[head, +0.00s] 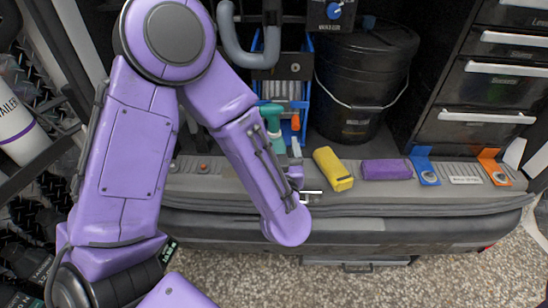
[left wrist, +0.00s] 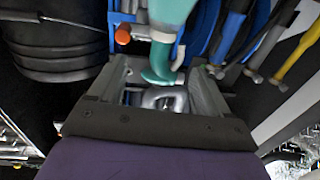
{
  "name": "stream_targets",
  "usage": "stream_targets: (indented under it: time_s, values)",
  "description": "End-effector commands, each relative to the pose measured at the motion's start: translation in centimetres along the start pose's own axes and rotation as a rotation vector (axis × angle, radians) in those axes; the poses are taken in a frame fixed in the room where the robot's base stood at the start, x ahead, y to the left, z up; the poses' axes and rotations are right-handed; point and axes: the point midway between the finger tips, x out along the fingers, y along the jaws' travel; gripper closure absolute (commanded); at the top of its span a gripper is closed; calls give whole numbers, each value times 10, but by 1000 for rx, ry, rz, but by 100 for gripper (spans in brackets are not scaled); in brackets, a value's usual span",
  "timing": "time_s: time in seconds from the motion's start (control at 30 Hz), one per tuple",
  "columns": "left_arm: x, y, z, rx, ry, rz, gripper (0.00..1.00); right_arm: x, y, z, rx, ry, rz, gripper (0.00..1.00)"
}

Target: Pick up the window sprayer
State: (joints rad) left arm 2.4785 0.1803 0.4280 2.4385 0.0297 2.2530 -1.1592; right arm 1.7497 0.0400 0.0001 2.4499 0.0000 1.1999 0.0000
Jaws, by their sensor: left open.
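The window sprayer, as far as I can tell, is the teal item (head: 271,118) in front of the blue rack in the head view, partly hidden by my left forearm. In the left wrist view its teal body (left wrist: 172,22) comes down from the top edge, and its narrower end lies between my fingers. My left gripper (left wrist: 162,70) is open, one finger on each side of that end. I cannot tell whether either finger touches it. In the head view my left gripper is mostly hidden behind the forearm. My right gripper is in neither view.
A black bucket (head: 345,100) stands right of the blue rack (head: 303,92). A yellow block (head: 332,168) and a purple block (head: 387,169) lie on the grey bumper ledge (head: 225,182). Drawers (head: 483,85) stand at the right. Several hanging tools are close by in the left wrist view.

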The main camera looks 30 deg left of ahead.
Motion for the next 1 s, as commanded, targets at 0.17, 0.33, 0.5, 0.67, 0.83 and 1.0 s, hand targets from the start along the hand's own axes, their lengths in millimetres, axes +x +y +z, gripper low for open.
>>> stream_targets:
  time_s: [0.17,0.33,0.5,0.67,0.83,1.0]
  values:
    - [31,0,-2,-1,-2,-1,22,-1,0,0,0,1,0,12]
    - [54,-4,-1,-2,-3,-1,22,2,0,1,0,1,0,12]
    - [82,-7,-1,-1,-3,0,22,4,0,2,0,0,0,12]
    - [89,-7,-2,3,-2,4,22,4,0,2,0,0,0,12]
    - [88,-7,-2,3,-2,4,39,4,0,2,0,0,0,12]
    - [88,-7,-2,3,-2,4,72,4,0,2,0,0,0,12]
